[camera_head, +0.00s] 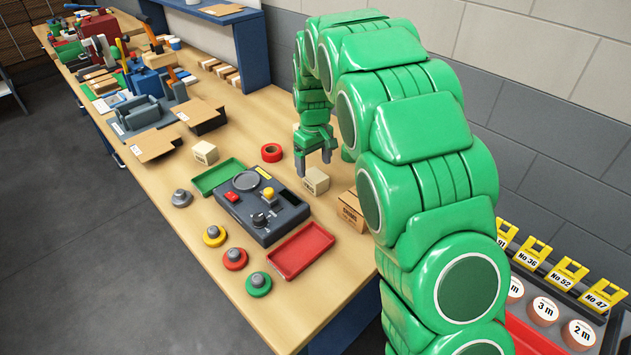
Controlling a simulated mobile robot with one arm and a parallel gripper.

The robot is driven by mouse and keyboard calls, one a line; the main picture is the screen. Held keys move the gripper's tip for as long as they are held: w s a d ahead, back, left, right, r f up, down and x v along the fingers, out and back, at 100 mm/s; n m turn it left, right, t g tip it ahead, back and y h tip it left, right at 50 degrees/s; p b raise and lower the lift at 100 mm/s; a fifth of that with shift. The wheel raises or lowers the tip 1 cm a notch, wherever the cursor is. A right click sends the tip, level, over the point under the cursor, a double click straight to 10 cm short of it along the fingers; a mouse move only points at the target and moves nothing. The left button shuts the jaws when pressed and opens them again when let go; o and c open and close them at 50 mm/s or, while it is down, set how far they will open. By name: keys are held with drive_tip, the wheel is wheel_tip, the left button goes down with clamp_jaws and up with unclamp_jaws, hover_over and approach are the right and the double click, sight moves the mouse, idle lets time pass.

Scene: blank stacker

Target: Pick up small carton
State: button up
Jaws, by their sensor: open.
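My gripper (314,164) points down over the workbench with its two fingers apart and nothing visible between them. A small pale box (315,182) sits on the bench just below the fingertips. I cannot tell whether the fingers touch it. A brown cardboard carton (349,212) with dark print stands just right of and nearer than the pale box, partly hidden by my green arm. A similar small pale box (205,152) stands further left, behind the green tray.
A dark control box (268,222) with a red button and knobs lies left of the gripper, between a green tray (218,177) and a red tray (302,251). A red tape roll (271,153) lies behind. Several round coloured knobs line the front edge. The near bench end is clear.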

sight(315, 175)
drive_tip(key=shift+s+d+f, duration=0.1)
drive_tip(key=shift+d+f, duration=0.05)
drive_tip(key=shift+f, duration=1.15)
drive_tip(key=shift+s+d+f, duration=0.1)
drive_tip(key=shift+f, duration=1.2)
drive_tip(key=c, duration=1.1)
drive_tip(key=shift+r, duration=0.1)
